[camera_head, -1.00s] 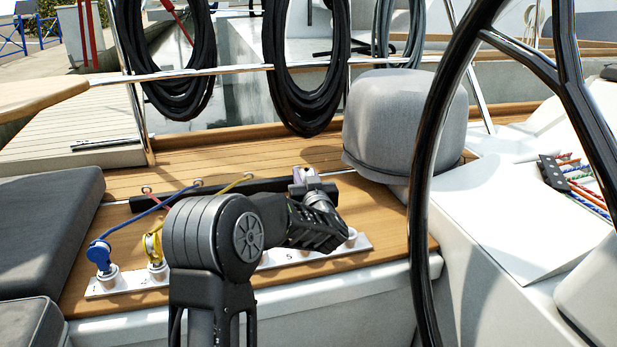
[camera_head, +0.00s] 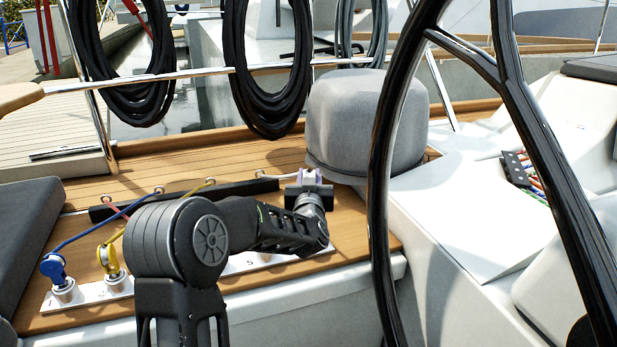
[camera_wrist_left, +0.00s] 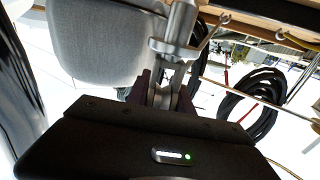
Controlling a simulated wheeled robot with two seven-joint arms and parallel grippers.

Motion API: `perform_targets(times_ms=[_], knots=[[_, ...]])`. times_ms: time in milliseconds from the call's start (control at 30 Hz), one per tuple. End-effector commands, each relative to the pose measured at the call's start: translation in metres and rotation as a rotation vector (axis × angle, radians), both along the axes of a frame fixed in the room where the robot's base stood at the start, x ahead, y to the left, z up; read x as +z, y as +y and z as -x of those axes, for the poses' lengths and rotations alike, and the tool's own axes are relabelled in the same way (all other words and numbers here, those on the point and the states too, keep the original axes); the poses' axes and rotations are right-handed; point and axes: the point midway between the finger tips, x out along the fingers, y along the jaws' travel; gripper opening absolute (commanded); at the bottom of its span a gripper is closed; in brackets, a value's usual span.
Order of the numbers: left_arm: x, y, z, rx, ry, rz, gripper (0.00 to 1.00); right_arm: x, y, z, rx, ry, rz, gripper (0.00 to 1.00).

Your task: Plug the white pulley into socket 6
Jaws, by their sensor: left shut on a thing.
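My left gripper (camera_head: 311,176) is shut on the white pulley, above the right part of the wooden board. In the left wrist view the pulley (camera_wrist_left: 180,38) shows as a pale metallic shank with a collar, its lower end between the fingers (camera_wrist_left: 163,92). A pale line (camera_head: 284,177) runs from it to a ring at the board's back edge. The white socket strip (camera_head: 88,294) lies along the board's front. My forearm and wrist hide much of its middle and right part, so I cannot make out socket 6 clearly. My right gripper is not in view.
A blue pulley (camera_head: 53,266) and a yellow pulley (camera_head: 109,258) sit in the strip's left sockets, with lines behind. A grey covered dome (camera_head: 350,120) stands close right of my gripper. The black steering wheel (camera_head: 379,200) crosses the right. A dark cushion (camera_head: 25,235) lies left.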

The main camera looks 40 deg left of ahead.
Motion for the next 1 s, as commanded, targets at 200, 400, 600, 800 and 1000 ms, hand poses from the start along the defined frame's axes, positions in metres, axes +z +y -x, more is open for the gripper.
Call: perform_targets(times_ms=[200,400,600,800,1000], knots=[[-0.012,0.0,0.0,0.001,-0.002,-0.001,0.0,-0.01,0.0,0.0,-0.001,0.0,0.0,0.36],[-0.033,0.0,0.0,0.001,-0.001,-0.001,0.0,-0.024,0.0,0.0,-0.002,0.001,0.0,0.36],[-0.05,0.0,0.0,0.001,-0.001,0.0,0.0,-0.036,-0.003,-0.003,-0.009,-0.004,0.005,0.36],[-0.056,0.0,0.0,0.0,-0.003,-0.001,0.0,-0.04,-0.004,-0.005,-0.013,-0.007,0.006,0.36],[-0.056,0.0,0.0,0.0,-0.003,-0.001,0.0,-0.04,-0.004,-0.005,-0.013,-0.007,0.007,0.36]])
